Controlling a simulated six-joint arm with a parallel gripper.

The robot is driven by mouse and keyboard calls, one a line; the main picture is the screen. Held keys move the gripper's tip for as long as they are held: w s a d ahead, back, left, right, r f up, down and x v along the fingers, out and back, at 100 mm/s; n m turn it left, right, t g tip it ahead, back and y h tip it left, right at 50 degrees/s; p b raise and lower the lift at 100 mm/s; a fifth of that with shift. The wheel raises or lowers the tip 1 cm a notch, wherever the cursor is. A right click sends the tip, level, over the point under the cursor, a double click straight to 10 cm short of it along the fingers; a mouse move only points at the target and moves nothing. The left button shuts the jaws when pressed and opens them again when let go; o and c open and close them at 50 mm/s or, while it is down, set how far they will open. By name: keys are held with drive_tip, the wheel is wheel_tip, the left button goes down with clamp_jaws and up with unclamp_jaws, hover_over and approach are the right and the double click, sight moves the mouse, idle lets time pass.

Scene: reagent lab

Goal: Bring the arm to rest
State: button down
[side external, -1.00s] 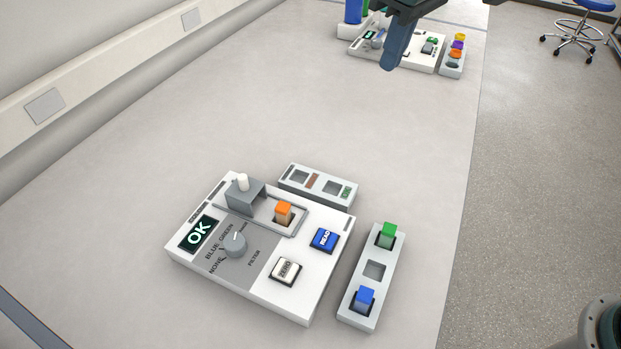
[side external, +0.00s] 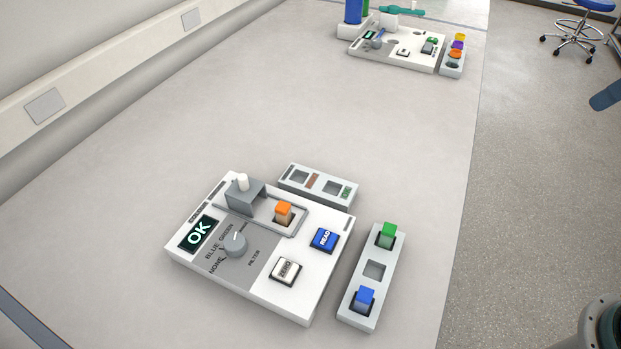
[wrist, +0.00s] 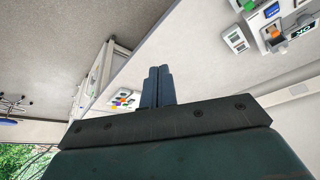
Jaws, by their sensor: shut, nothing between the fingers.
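My gripper (wrist: 158,72) shows in the wrist view with its two blue-grey fingers together and nothing between them. In the side external view only its fingertip (side external: 606,97) shows at the right edge, over the floor and clear of the bench. The rest of my arm is mostly out of that view.
On the bench stands a white analyser (side external: 255,285) with its display reading OK and an orange-capped cuvette (side external: 283,212) in it. A rack (side external: 352,312) holds green and blue cuvettes beside it. A second device (side external: 400,53) stands at the back. The bench middle is clear.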

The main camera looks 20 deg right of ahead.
drive_tip(key=s+d+f+m+t, duration=0.1)
drive_tip(key=s+d+f, duration=0.2)
drive_tip(key=s, duration=0.4)
drive_tip(key=shift+d+f+m+h, duration=0.25)
drive_tip(key=shift+f+m+h, duration=0.05)
drive_tip(key=shift+f, duration=0.55)
drive_tip(key=w+a+r+n+g+y, duration=0.1)
drive_tip(key=w+a+r+n, duration=0.25)
drive_tip(key=w+a, duration=0.5)
drive_tip(key=w+a+r+n+g+y, duration=0.1)
drive_tip(key=w+a+r+n, duration=0.25)
drive_tip(key=w+a, duration=0.55)
drive_tip(key=w+a+f+n+g, duration=0.1)
drive_tip(key=w+a+f+n, duration=0.1)
drive_tip(key=a, duration=0.6)
drive_tip(key=w+a+f+n+g, duration=0.1)
drive_tip(key=w+a+f+n, duration=0.1)
drive_tip(key=a+f, duration=0.3)
drive_tip(key=w+a+f+n+g, duration=0.1)
drive_tip(key=a+f+n, duration=0.3)
drive_tip(key=a, duration=0.9)
drive_tip(key=shift+w+a, duration=0.25)
drive_tip(key=shift+w, duration=0.25)
drive_tip(key=shift+f, duration=0.15)
